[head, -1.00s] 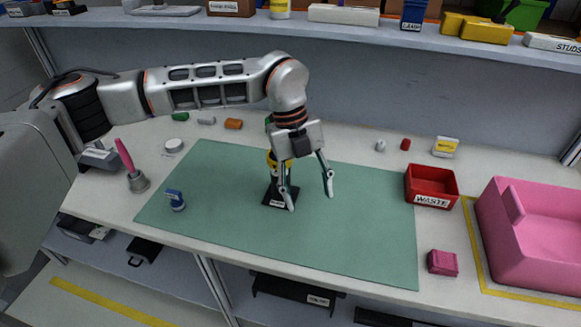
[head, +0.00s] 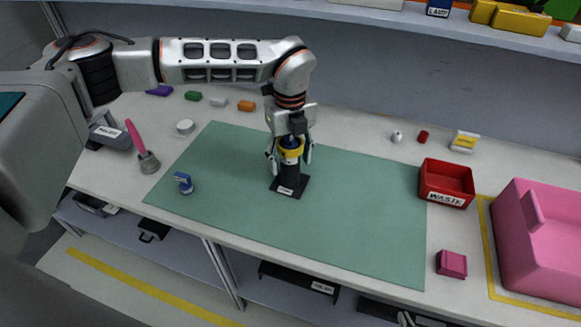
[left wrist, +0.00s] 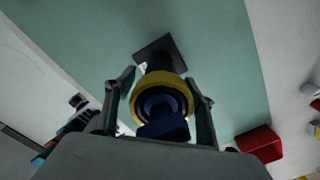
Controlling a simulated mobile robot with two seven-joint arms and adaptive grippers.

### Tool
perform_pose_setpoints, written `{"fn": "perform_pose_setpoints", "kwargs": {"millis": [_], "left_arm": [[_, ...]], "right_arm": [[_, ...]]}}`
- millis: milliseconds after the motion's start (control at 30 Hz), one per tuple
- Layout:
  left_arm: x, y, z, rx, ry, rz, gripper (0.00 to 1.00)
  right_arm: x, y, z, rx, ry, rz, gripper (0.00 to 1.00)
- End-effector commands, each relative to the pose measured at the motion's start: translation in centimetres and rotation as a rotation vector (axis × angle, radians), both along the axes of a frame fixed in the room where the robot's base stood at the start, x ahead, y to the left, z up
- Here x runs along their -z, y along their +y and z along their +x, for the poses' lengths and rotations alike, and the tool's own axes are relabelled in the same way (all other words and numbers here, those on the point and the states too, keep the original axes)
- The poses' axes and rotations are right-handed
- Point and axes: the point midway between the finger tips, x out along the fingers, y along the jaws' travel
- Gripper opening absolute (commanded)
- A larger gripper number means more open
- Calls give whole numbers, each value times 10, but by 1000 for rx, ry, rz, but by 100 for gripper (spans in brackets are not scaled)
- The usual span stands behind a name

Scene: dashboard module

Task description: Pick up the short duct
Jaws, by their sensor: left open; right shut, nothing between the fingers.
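A black stand (head: 290,186) with a square base is upright on the green mat. It carries a yellow ring (head: 290,156) with a dark blue part (head: 289,142) at its top; in the left wrist view the yellow ring (left wrist: 143,97) and blue part (left wrist: 163,130) lie between my fingers. I cannot tell for sure which piece is the short duct. My left gripper (head: 290,158) is open, pointing down, with one finger either side of the ring; contact is unclear. A small blue and white piece (head: 184,183) stands at the mat's left. My right gripper (head: 407,319) barely shows at the bottom edge, shut and empty.
The green mat (head: 350,220) is clear right of the stand. A brush with a pink handle (head: 141,147) is at the left. A shelf (head: 380,18) runs above the back.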

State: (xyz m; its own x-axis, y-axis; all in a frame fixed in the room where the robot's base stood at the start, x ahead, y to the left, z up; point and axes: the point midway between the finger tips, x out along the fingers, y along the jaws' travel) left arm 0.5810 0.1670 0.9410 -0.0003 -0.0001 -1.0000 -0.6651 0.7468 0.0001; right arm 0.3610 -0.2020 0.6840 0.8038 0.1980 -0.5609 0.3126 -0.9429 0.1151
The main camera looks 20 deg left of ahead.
Motion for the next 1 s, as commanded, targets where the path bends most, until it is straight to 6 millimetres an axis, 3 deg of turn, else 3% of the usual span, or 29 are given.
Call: {"fn": "perform_pose_setpoints", "kwargs": {"millis": [300,467,500,833,1000], "left_arm": [[7,0,0,1,0,0,54],[7,0,0,1,0,0,15],[7,0,0,1,0,0,12],[6,0,0,1,-1,-1,12],[-5,0,1,1,-3,-1,12]], "right_arm": [[-5,0,4,0,-10,2,0],[-6,0,4,1,-11,1,0],[-6,0,4,1,-11,2,0],[-5,0,4,1,-10,2,0],[-3,0,3,2,-7,1,0]]}}
